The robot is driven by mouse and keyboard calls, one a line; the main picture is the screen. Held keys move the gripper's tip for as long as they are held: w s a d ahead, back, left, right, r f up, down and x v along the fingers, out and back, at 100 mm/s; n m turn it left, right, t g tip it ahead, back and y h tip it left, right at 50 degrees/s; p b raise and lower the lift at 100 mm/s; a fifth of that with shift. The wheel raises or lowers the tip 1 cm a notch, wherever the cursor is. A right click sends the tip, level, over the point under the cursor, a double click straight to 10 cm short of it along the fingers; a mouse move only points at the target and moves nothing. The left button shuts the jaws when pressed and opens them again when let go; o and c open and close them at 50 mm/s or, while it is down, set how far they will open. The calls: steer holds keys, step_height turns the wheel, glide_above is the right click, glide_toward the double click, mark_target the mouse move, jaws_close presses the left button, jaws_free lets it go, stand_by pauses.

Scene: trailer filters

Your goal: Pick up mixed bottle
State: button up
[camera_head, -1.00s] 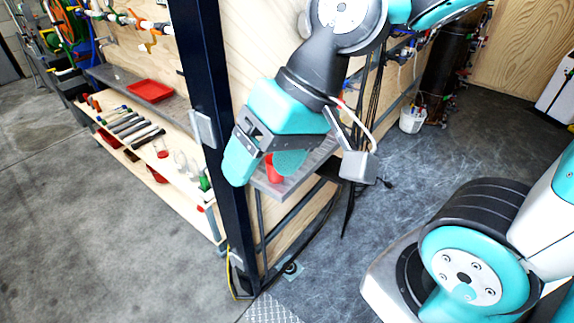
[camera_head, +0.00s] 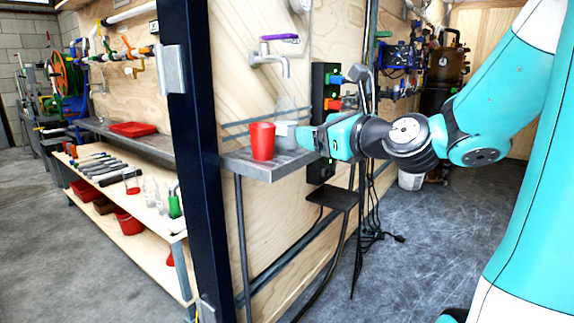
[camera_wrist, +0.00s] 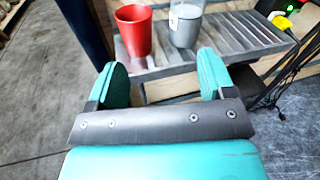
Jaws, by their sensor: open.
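A clear bottle with grey contents (camera_head: 285,107), which looks like the mixed bottle, stands upright on a small metal shelf (camera_head: 238,163). In the wrist view the bottle (camera_wrist: 185,27) is ahead and right of centre, its top cut off by the frame edge. My gripper (camera_head: 308,137) points level toward the shelf from the right and partly covers the bottle in the head view. In the wrist view my gripper (camera_wrist: 162,72) is open and empty. Its fingertips are short of the bottle, which lines up nearer the right finger.
A red cup (camera_head: 262,141) stands just left of the bottle; it also shows in the wrist view (camera_wrist: 134,31). A tap (camera_head: 272,58) sticks out above the shelf. A dark post (camera_head: 200,150) stands left. Cables hang at right.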

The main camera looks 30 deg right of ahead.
step_height(320, 180, down, 2)
steer(key=d+m+h+b, duration=0.1)
steer(key=d+m+h, duration=0.1)
steer(key=d+m, duration=0.1)
steer(key=p, duration=0.8)
glide_toward(293, 125)
steer(key=shift+t, duration=0.4)
steer(key=w+p, duration=0.3)
steer(key=w, duration=0.1)
steer(key=w+p, duration=0.6)
steer(key=w, duration=0.1)
steer(key=shift+w+d+f, duration=0.2)
steer(key=shift+w+d, duration=0.1)
steer(key=shift+w, duration=0.05)
steer(key=shift+w+f, duration=0.25)
steer(key=shift+w, duration=0.3)
jaws_close()
